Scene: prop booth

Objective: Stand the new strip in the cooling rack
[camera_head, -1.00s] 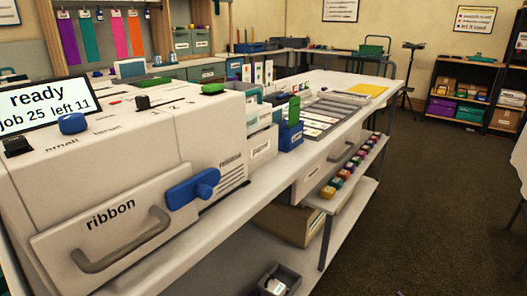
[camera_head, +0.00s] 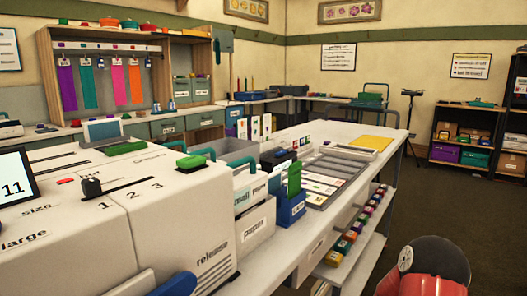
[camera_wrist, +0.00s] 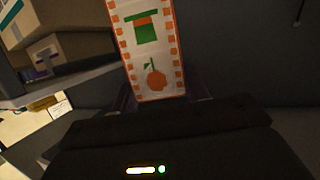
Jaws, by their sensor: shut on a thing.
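In the wrist view, a white printed strip (camera_wrist: 149,40) with orange squares along its edges shows a green hat and an orange fruit. Its lower end is at my gripper (camera_wrist: 158,98), which is shut on it; the fingertips are dark and hard to make out. In the head view my gripper does not show. Several white upright strips (camera_head: 255,129) stand in a row on the table behind the bins; this looks like the cooling rack, but its base is mostly hidden. The white printer (camera_head: 150,215) fills the lower left.
A blue box (camera_head: 291,207) with a green card and a white paper bin (camera_head: 256,222) stand right of the printer. A grey sectioned tray (camera_head: 335,175) lies beyond, with a yellow sheet (camera_head: 371,144) at the far end. Dark floor (camera_head: 425,215) is open right of the table.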

